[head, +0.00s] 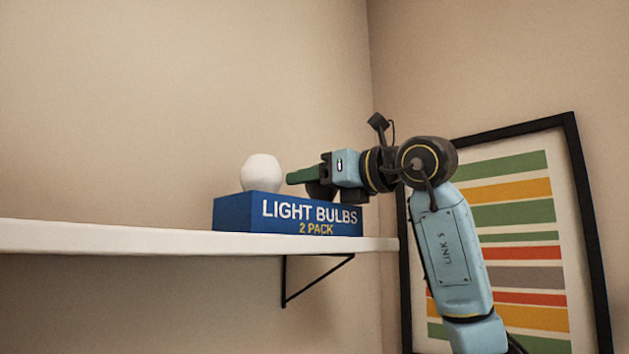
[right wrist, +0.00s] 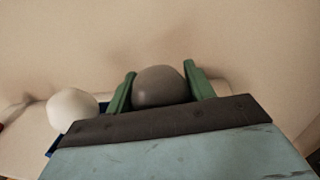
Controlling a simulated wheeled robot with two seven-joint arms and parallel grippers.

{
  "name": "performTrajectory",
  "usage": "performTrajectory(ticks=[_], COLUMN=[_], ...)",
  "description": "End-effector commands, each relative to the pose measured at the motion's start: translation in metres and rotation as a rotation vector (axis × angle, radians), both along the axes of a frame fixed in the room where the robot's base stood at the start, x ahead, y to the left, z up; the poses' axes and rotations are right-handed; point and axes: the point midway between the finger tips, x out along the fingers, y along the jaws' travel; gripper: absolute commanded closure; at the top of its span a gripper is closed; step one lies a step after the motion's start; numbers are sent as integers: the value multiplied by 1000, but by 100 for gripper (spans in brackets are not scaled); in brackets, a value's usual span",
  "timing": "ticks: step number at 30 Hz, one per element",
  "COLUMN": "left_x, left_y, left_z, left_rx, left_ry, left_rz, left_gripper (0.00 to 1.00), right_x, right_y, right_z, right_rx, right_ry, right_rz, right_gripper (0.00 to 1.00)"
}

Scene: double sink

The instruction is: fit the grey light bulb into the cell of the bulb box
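The blue bulb box (head: 240,214), lettered "LIGHT BULBS 2 PACK", stands on the white shelf. A white bulb (head: 261,172) sits upright in its left part; it also shows in the right wrist view (right wrist: 72,108). My right gripper (head: 302,176) reaches in from the right, above the right part of the box, its green fingers pointing left. In the right wrist view the grey light bulb (right wrist: 160,86) is between the two green fingers, which are shut on it. In the head view the bulb is hard to tell from the dark gripper parts. The cell's inside is hidden. My left gripper is out of view.
The white shelf (head: 120,240) is bare left of the box and has a black bracket (head: 284,282) below. The wall is close behind.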

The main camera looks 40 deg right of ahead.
Motion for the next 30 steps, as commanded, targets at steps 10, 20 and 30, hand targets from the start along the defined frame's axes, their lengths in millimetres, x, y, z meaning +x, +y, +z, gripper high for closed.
performTrajectory(ticks=[10,20,30], left_x=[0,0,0], left_y=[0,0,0], left_z=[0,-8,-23], left_rx=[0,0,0], left_ry=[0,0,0], left_rz=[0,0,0], left_gripper=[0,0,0], right_x=[0,-22,-97], right_y=[0,-5,-20], right_z=[0,-1,0], right_rx=[0,-2,0], right_ry=[2,-2,-2], right_rz=[0,-2,-2], right_gripper=[22,22,22])
